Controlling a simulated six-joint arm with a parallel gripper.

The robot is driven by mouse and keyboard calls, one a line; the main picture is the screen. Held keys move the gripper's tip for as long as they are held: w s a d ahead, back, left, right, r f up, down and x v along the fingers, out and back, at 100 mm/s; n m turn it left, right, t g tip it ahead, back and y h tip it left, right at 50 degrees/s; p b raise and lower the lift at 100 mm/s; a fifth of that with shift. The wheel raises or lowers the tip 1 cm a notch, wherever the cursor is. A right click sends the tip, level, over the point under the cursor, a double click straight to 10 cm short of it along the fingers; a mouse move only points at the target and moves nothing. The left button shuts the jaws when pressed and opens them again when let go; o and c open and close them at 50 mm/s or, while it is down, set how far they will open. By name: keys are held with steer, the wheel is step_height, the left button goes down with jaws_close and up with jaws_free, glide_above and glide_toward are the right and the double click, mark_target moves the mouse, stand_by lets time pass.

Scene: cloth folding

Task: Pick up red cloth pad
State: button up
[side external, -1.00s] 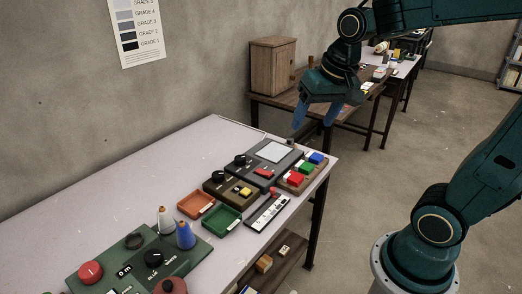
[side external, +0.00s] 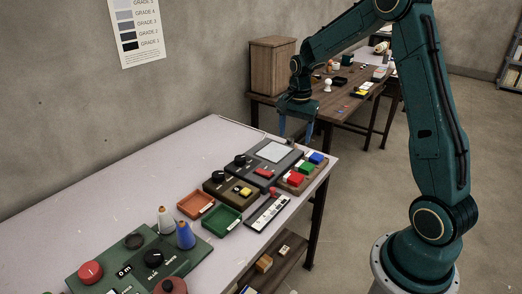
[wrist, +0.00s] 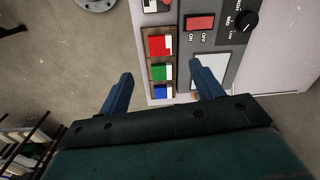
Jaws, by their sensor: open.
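The red cloth pad (side external: 295,179) sits in a wooden holder (side external: 283,186) at the right edge of the table, at the near end of a row with a green pad (side external: 306,168) and a blue pad (side external: 317,158). In the wrist view the red pad (wrist: 158,45) is at the top of the row, with a white patch beside it. My gripper (side external: 296,136) points down above the far right corner of the table. It is open and empty. In the wrist view its fingers (wrist: 161,69) straddle the row, with the red pad beyond the fingertips.
A dark grey device (side external: 265,166) with a pale screen and red switch stands close beside the holder. A brown box with knobs, an orange tray (side external: 196,204), a green tray (side external: 222,219) and a green panel with cones lie nearer. The table's left side is clear.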

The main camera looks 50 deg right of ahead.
steer(key=m, duration=0.2)
glide_above(294, 176)
step_height(294, 176, down, 4)
steer(key=shift+d+f+g, duration=0.1)
steer(key=shift+f+g, duration=0.1)
steer(key=shift+g, duration=0.1)
steer(key=shift+f, duration=0.1)
steer(key=shift+f, duration=4.2)
steer(key=shift+f, duration=0.15)
steer(key=shift+d+f, duration=0.1)
steer(key=shift+f, duration=2.3)
steer(key=shift+c, duration=0.4)
steer(key=c, duration=0.7)
